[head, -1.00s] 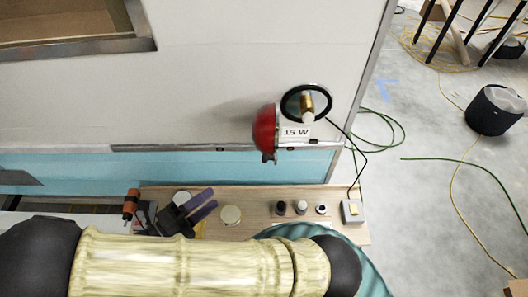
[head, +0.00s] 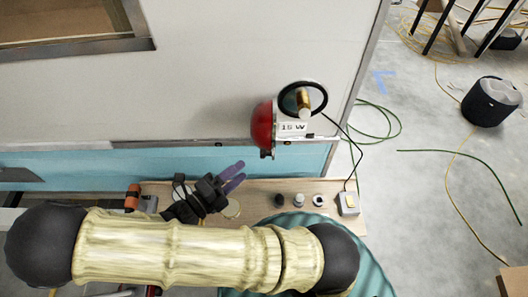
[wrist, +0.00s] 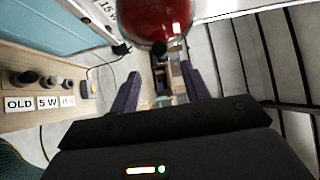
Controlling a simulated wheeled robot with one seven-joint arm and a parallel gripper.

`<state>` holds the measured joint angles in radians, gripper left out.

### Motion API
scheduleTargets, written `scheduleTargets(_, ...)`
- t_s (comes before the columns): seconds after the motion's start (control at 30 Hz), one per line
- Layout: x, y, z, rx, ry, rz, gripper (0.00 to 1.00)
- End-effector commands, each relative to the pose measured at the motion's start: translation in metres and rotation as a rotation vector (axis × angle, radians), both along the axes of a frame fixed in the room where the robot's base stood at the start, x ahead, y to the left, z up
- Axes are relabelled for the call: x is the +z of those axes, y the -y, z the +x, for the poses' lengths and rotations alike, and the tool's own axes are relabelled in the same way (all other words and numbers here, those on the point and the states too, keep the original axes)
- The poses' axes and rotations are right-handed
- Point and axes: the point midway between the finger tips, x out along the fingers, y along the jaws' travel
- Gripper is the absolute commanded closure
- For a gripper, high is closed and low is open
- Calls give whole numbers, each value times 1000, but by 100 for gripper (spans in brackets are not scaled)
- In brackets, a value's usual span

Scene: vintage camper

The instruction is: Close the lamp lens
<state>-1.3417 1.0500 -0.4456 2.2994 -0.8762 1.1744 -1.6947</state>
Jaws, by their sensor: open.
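The red lamp lens (head: 262,126) stands swung out on the left side of the round lamp (head: 303,99) on the camper wall. The lamp's black ring and brass bulb are uncovered, so the lens is open. In the wrist view the red lens (wrist: 158,15) is at the top centre, beyond my fingers. My gripper (head: 232,178) is below and left of the lens in the head view, apart from it. Its two purple fingers are spread with nothing between them; they also show in the wrist view (wrist: 160,90).
A wooden shelf (head: 353,222) below holds several small bulbs or sockets, a grey box with a yellow top (head: 348,203) and an orange-handled tool (head: 132,198). A black cable (head: 350,150) hangs from the lamp. The wall left of the lens is clear.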

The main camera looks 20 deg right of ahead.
Motion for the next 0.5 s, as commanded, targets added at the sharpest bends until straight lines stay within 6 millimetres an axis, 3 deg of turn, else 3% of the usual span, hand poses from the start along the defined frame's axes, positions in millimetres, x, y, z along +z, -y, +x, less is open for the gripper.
scheduleTargets(0.3,3,52,21,-3,-1,-5,53)
scheduleTargets(0.5,1,69,29,-1,-1,-2,53)
